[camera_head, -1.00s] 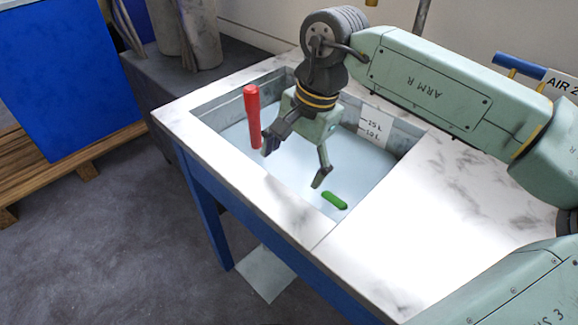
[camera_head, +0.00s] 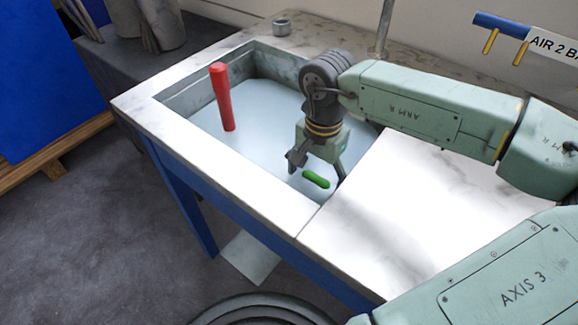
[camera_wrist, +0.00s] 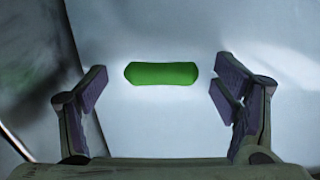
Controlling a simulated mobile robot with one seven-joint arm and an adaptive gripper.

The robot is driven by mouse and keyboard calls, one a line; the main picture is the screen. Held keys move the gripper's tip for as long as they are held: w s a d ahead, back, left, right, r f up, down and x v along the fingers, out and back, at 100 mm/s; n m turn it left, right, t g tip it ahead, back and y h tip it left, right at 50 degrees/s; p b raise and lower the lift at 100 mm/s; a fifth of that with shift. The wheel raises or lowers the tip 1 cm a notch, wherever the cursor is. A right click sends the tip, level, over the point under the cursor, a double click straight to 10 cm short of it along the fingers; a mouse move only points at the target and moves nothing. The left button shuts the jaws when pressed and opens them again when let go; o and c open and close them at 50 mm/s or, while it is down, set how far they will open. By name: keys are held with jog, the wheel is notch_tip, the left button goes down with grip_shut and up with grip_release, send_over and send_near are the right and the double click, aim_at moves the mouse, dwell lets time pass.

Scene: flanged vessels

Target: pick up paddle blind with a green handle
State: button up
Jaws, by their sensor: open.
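The green handle (camera_head: 316,180) shows in the sink's pale, cloudy liquid near the front right corner. No blind plate is visible below it; the liquid hides whatever is under the surface. My gripper (camera_head: 317,176) is open over the handle, with one finger on each side of it in the head view. In the wrist view the green handle (camera_wrist: 161,73) lies crosswise, ahead of and between the two open fingers (camera_wrist: 163,90), with clear gaps at both ends. Nothing is held.
A red handle (camera_head: 222,97) stands upright in the same sink, to the left. The sink's marble rim (camera_head: 225,187) runs close in front of my gripper. The countertop at right (camera_head: 425,210) is bare.

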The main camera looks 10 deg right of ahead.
jog(key=shift+f, duration=0.75)
jog(key=shift+c, duration=0.3)
jog(key=shift+w+r, duration=0.1)
grip_shut()
